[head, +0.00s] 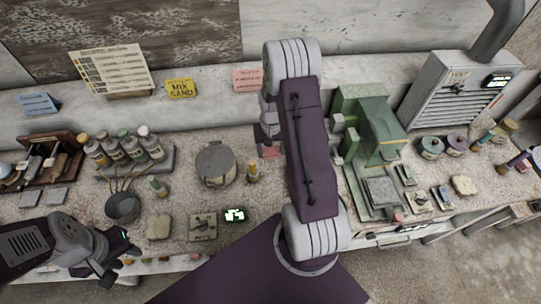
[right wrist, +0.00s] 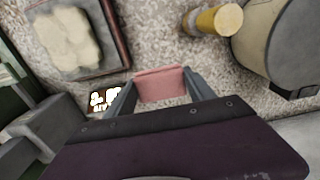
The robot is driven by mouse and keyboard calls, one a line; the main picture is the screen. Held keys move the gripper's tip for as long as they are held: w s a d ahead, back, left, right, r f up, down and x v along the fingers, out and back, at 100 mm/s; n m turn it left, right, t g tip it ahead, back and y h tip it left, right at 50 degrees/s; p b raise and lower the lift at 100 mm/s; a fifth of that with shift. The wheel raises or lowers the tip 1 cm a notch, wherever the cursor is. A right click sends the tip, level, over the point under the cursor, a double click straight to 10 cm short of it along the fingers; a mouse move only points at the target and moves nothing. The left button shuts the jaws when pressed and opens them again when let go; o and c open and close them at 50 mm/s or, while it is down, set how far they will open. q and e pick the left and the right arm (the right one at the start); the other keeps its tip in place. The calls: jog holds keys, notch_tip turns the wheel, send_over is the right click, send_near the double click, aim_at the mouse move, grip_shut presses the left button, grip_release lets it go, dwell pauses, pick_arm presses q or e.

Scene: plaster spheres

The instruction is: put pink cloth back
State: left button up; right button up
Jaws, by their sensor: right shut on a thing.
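The pink cloth (right wrist: 160,85) is a small folded piece between the two fingers of my right gripper (right wrist: 162,80) in the right wrist view. The gripper is shut on it, above the speckled bench top; I cannot tell whether the cloth touches the bench. In the head view, a bit of pink (head: 268,151) shows beside my right arm, which hides most of the right gripper. My left gripper (head: 117,258) is at the lower left, near the front edge of the bench, with nothing seen in it. Its finger opening is unclear.
A round grey pot (head: 216,163) and a yellow-topped bottle (head: 252,171) stand left of my right arm. A green machine (head: 367,130) stands right of it. A tray with a cream lump (right wrist: 68,38) lies close by. Several bottles (head: 128,149) fill the left.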

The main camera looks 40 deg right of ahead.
aim_at(271, 157)
notch_tip(271, 157, down, 3)
jog(key=shift+a+f, duration=0.1)
jog(key=shift+f, duration=0.05)
jog(key=shift+w+f, duration=0.15)
jog(key=shift+f, duration=0.3)
jog(key=shift+f, duration=0.15)
jog(key=o, duration=1.8)
jog(key=shift+c, duration=0.2)
